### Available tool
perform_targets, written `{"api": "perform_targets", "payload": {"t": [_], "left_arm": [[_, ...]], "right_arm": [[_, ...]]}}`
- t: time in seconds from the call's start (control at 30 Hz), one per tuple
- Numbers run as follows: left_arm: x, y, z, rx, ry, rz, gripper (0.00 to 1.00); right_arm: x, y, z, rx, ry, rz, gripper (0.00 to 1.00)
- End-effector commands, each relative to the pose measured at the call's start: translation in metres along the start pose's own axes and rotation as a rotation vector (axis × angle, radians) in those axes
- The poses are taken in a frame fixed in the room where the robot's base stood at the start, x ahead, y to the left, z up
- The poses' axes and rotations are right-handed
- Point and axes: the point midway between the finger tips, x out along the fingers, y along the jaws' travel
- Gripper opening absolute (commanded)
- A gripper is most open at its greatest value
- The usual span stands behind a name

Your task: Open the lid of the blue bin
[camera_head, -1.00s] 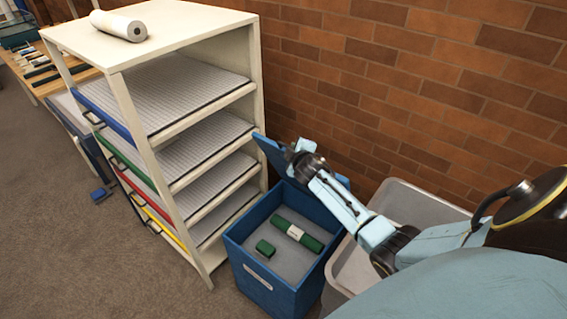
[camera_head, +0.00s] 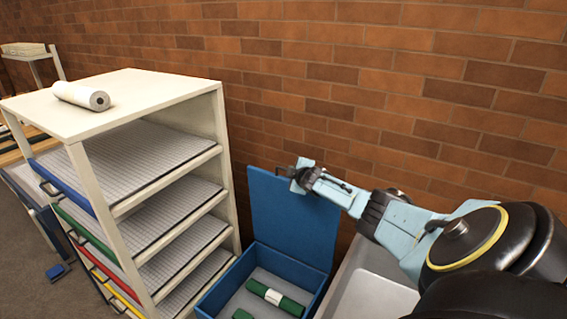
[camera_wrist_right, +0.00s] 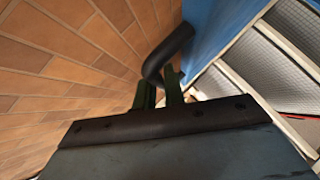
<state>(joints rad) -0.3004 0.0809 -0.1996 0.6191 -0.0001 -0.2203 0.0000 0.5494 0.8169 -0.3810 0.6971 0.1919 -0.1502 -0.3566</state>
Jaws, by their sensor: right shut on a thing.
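The blue bin (camera_head: 222,290) stands on the floor between the shelf unit and a grey bin. Its blue lid (camera_head: 285,225) stands upright at the back of the bin, near the brick wall. Inside the bin lie a green roll with a white band (camera_head: 276,297) and a second green item (camera_head: 242,314), partly cut off. My right gripper (camera_head: 297,177) is at the upper edge of the lid. In the right wrist view its fingers (camera_wrist_right: 160,92) are shut on a dark curved handle (camera_wrist_right: 166,55) beside the blue lid (camera_wrist_right: 215,25). My left gripper is not in view.
A cream shelf unit (camera_head: 150,95) with several coloured-front drawers stands left of the bin, with a white roll (camera_head: 81,96) on top. A grey bin (camera_head: 372,290) is on the right. The brick wall (camera_head: 330,90) is close behind the lid.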

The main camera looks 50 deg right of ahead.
Motion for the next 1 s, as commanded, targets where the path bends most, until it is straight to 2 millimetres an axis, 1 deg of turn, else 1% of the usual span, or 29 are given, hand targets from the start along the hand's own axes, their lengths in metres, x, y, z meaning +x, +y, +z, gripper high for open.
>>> {"api": "perform_targets", "payload": {"t": [0.2, 0.5, 0.53, 0.67, 1.0], "left_arm": [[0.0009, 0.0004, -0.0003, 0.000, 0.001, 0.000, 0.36], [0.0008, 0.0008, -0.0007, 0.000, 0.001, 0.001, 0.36], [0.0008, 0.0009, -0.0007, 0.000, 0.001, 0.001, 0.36], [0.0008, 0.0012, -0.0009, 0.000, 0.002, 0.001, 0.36], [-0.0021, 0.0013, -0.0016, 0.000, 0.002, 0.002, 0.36]], "right_arm": [[0.0011, 0.0028, 0.0043, 0.001, -0.001, 0.002, 0.00], [0.0011, 0.0026, 0.0041, 0.001, -0.001, 0.001, 0.00], [0.0011, 0.0025, 0.0041, 0.001, -0.001, 0.001, 0.15], [0.0011, 0.0024, 0.0042, 0.001, -0.001, 0.001, 0.32], [-0.0017, 0.0011, 0.0044, 0.001, -0.002, -0.002, 0.32]]}}
